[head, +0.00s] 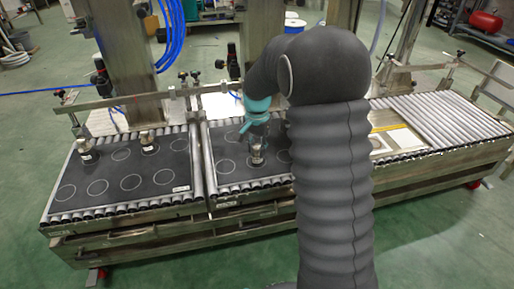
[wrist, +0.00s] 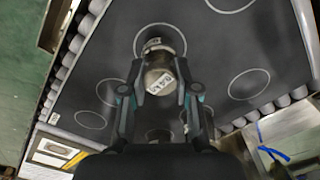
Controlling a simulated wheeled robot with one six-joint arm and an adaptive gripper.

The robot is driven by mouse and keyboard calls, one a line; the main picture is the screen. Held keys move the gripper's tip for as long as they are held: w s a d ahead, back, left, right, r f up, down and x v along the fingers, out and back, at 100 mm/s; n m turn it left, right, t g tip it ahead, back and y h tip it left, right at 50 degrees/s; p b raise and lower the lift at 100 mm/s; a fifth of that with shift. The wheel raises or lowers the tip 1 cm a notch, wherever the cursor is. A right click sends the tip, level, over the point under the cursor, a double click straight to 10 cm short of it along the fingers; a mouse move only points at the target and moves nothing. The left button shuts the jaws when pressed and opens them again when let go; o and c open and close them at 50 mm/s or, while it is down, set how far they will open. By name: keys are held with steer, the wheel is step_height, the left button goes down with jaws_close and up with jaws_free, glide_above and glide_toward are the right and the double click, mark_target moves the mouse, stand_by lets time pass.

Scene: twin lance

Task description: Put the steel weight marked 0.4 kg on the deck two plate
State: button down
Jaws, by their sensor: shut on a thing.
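A steel weight (wrist: 158,80) with a white label sits between the two fingers of my gripper (wrist: 160,72), which is shut on it. The label's marking is too blurred to read. In the head view, my gripper (head: 257,145) points down over the middle dark plate (head: 228,178), with the weight (head: 257,158) low at one of its printed circles. I cannot tell whether its base touches the plate. The dark plate (wrist: 225,55) also fills the wrist view. Two more steel weights, one at the left (head: 86,152) and one further right (head: 148,143), stand on the left dark plate (head: 125,178).
Rollers (head: 197,165) separate the two plates. A metal rail (head: 150,97) runs behind them, with posts at the back. To the right lie a pale framed panel (head: 398,140) and bare rollers (head: 440,115). Several circles on the middle plate look empty.

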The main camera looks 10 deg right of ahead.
mark_target(257, 147)
steer(key=shift+f, duration=0.15)
steer(key=c, duration=0.8)
jaws_free()
steer(key=shift+c, duration=0.2)
step_height(257, 147, up, 12)
steer(key=p, duration=0.2)
steer(key=s+r+n+t, duration=0.1)
steer(key=s+r+n, duration=0.1)
steer(key=s+r, duration=0.35)
steer(key=s+r+n+t, duration=0.2)
steer(key=s+r, duration=0.1)
steer(key=s, duration=0.6)
steer(key=s+f+n+t, duration=0.2)
steer(key=s+n, duration=0.3)
steer(key=s, duration=1.1)
steer(key=shift+f+t, duration=0.2)
steer(key=shift+t, duration=0.1)
steer(key=shift+s+a+r, duration=0.1)
